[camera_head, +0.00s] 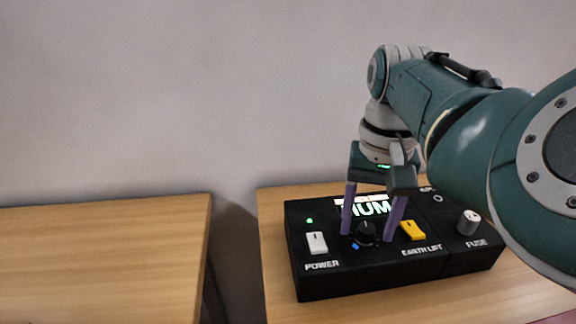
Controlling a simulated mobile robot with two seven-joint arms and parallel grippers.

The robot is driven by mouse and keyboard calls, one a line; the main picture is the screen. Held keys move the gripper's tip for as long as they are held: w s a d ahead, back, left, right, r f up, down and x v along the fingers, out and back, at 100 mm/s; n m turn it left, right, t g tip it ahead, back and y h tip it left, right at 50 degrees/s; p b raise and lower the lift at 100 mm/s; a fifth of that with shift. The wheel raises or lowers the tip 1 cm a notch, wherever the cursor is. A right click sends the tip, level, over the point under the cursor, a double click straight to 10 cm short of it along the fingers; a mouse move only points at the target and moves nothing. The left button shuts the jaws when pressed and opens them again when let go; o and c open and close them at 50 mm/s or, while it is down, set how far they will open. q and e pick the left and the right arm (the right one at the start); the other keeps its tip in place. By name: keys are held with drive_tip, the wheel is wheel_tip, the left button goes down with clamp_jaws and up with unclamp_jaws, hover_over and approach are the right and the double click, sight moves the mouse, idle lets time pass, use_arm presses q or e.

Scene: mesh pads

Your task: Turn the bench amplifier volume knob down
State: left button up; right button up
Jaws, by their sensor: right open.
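The bench amplifier (330,282) is a black box on the right-hand wooden table. Its black round volume knob (366,231) sits on the top panel below a lit display (372,208) that is partly hidden by my gripper. A small blue mark shows at the knob's lower left. My right gripper (368,235) is open and points down, with one purple finger on each side of the knob. I cannot tell whether the fingers touch it. My left gripper is not in view.
The panel also has a white POWER switch (317,242), a green light (309,220), a yellow EARTH LIFT switch (412,230) and a grey FUSE knob (468,222). A second wooden table (100,255) stands left across a gap, its visible top bare. A plain wall is behind.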

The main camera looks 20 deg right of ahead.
drive_tip(key=shift+c, duration=0.3)
clamp_jaws()
drive_tip(key=shift+r, duration=0.1)
